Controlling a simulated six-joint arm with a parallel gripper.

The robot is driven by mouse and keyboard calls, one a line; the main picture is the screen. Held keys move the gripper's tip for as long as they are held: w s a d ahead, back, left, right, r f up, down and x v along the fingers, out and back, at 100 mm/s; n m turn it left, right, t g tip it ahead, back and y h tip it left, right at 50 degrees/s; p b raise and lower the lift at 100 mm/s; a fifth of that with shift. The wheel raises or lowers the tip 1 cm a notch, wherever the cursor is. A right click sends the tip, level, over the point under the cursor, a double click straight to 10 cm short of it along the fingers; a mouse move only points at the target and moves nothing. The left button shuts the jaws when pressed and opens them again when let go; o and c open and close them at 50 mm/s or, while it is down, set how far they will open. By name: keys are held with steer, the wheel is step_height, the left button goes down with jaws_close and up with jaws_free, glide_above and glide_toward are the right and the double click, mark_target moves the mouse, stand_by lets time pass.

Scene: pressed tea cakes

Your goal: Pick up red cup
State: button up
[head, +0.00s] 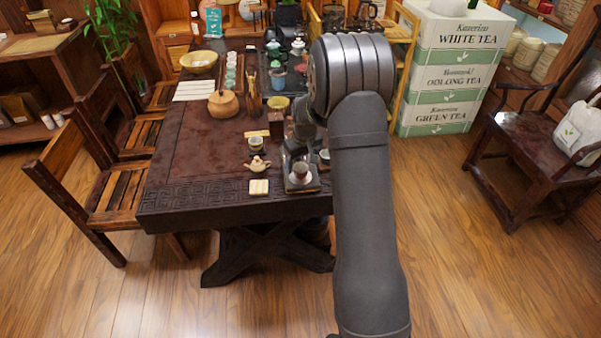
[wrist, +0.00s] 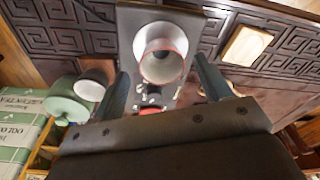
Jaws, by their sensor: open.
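In the wrist view, a cup (wrist: 163,50) with a pale inside and a reddish rim stands on a dark tray (wrist: 130,20). My gripper (wrist: 161,72) is open, with one finger to each side of the cup; I cannot tell whether either touches it. In the head view, a small greyish cup (head: 300,170) stands on the dark tray (head: 302,187) near the table's front edge. My gripper (head: 297,152) is just above and behind that cup, partly hidden by my own arm. The cup's red colour hardly shows there.
A small teapot (head: 257,164), a pale square coaster (head: 259,187) and another cup (head: 256,143) are left of the tray. The coaster also shows in the wrist view (wrist: 246,45). A round wooden pot (head: 223,104) stands farther back. The table's left front (head: 190,160) is clear.

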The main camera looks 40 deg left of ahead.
mark_target(301, 168)
steer(key=f, duration=0.3)
steer(key=shift+a+f, duration=0.1)
steer(key=shift+a, duration=0.1)
steer(key=c, duration=1.1)
